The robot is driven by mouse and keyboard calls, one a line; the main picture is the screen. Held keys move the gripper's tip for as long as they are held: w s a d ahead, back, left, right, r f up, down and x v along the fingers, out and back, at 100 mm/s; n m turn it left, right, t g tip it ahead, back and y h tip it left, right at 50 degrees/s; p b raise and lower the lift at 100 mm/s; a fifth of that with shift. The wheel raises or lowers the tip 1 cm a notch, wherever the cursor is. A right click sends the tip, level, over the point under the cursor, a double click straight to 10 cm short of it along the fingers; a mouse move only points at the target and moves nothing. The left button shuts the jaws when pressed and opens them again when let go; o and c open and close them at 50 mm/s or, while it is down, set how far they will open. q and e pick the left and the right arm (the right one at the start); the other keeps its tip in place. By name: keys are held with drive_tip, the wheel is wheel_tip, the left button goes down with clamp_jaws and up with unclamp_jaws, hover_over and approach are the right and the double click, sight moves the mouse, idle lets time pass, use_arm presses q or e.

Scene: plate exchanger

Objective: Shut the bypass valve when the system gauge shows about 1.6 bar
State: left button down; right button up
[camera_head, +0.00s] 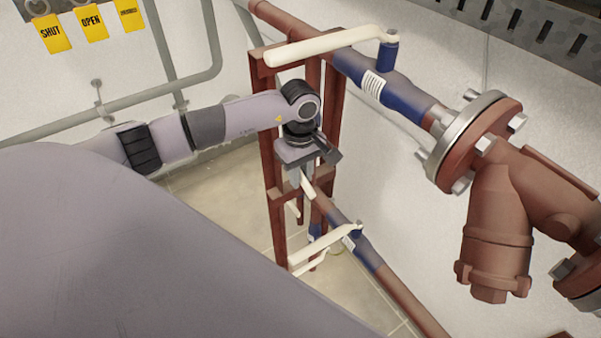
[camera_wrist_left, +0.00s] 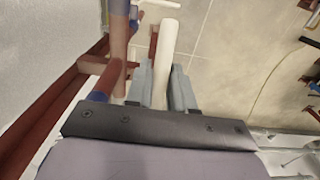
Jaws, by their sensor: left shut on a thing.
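My left gripper (camera_head: 302,178) points down beside the red-brown pipe frame and is shut on a white lever handle (camera_head: 307,186). In the left wrist view, the handle (camera_wrist_left: 168,52) stands between the two grey fingers (camera_wrist_left: 163,85). The gripper hides most of this lever in the head view, and I cannot tell for certain which valve it belongs to. A lower blue valve (camera_head: 366,250) has another white lever (camera_head: 325,246). No system gauge and no right gripper show.
A red-brown flanged strainer (camera_head: 500,215) stands at the right. Yellow tags (camera_head: 92,23) reading SHUT and OPEN, with a third one, hang at upper left. Grey pipes (camera_head: 100,108) run along the back wall. The red-brown frame (camera_head: 272,170) stands close to my gripper.

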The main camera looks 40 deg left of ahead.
use_arm(q)
wheel_tip(320, 180, up, 2)
drive_tip(key=h+b, duration=0.1)
drive_tip(key=g+h, duration=0.1)
drive_tip(key=h, duration=0.1)
drive_tip(key=shift+d+r+b, duration=0.1)
drive_tip(key=shift+r+b, duration=0.1)
drive_tip(key=shift+b, duration=0.2)
drive_tip(key=shift+r+g, duration=0.25)
drive_tip(key=shift+g, duration=0.05)
drive_tip(key=shift+r+h+b, duration=0.3)
drive_tip(key=shift+r+h, duration=0.1)
drive_tip(key=shift+h, duration=0.1)
drive_tip(key=c, duration=1.1)
unclamp_jaws()
drive_tip(key=shift+o, duration=0.2)
drive_tip(key=v, duration=0.7)
drive_tip(key=shift+b, duration=0.3)
drive_tip(key=shift+s, duration=0.1)
